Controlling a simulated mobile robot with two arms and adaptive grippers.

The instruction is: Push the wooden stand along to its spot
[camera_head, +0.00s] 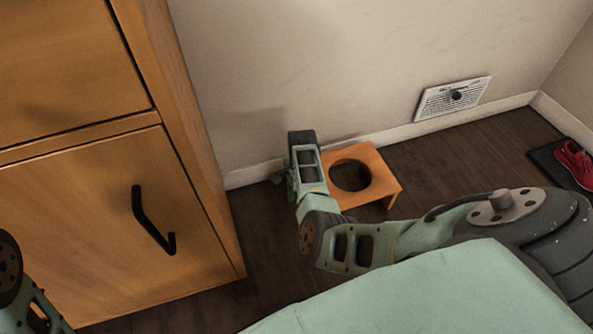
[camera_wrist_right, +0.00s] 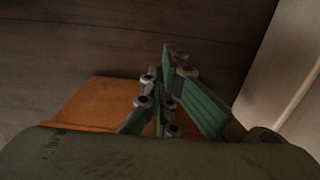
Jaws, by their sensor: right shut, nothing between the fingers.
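The wooden stand (camera_head: 384,180) is a low orange-brown stand with a round hole in its top. It is on the dark floor close to the wall, and my right arm covers its left side. In the right wrist view, part of the stand (camera_wrist_right: 92,103) shows behind and left of my fingers. My right gripper (camera_head: 279,178) is just left of the stand, low near the floor, and its fingers (camera_wrist_right: 170,75) are shut and empty. I cannot tell whether it touches the stand. Part of my left arm shows at the lower left, but its gripper is out of view.
A wooden cabinet (camera_head: 90,215) with a black handle (camera_head: 147,220) stands at left. The wall with a white vent (camera_head: 453,98) and baseboard (camera_head: 425,127) runs behind the stand. Red shoes (camera_head: 574,160) lie on a dark mat (camera_head: 552,166) at right. Floor (camera_head: 465,160) right of the stand is clear.

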